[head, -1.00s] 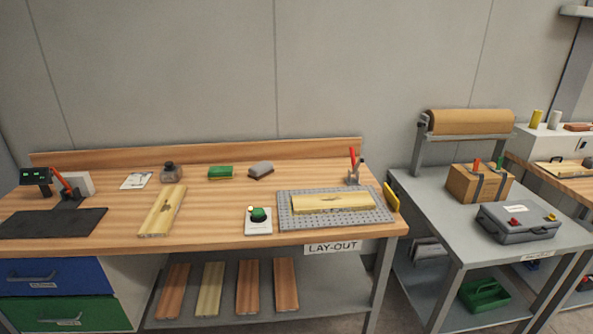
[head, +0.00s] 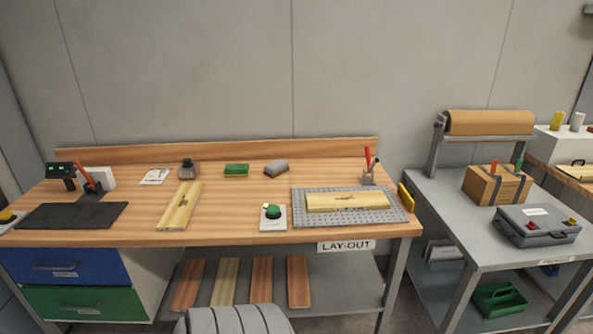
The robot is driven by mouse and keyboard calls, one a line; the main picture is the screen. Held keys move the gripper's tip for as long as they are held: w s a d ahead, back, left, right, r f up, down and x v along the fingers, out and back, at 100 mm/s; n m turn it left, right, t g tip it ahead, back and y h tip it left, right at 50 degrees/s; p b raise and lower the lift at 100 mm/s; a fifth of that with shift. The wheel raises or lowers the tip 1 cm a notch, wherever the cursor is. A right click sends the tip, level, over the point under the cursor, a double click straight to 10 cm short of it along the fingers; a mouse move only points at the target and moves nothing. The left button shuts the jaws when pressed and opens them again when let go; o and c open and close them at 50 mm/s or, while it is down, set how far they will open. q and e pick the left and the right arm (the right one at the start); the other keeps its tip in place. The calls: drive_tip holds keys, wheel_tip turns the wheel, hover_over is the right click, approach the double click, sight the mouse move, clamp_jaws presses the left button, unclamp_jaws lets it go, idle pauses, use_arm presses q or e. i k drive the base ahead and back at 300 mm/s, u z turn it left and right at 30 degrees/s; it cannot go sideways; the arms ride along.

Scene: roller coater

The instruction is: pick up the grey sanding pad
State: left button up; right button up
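The grey sanding pad (head: 276,167) lies on the wooden workbench (head: 235,225), toward its back edge and right of the middle. It is a small rounded grey block. A green pad (head: 237,170) lies just to its left, with a gap between them. Neither of my grippers shows in the head view.
A grey perforated mat (head: 400,215) with a wooden board (head: 346,202) is right of the pad. A grey cart (head: 430,195) stands right of the bench.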

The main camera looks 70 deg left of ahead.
sight(274, 169)
drive_tip(key=k, duration=0.8)
drive_tip(key=u, duration=1.5)
drive_tip(key=i, duration=0.2)
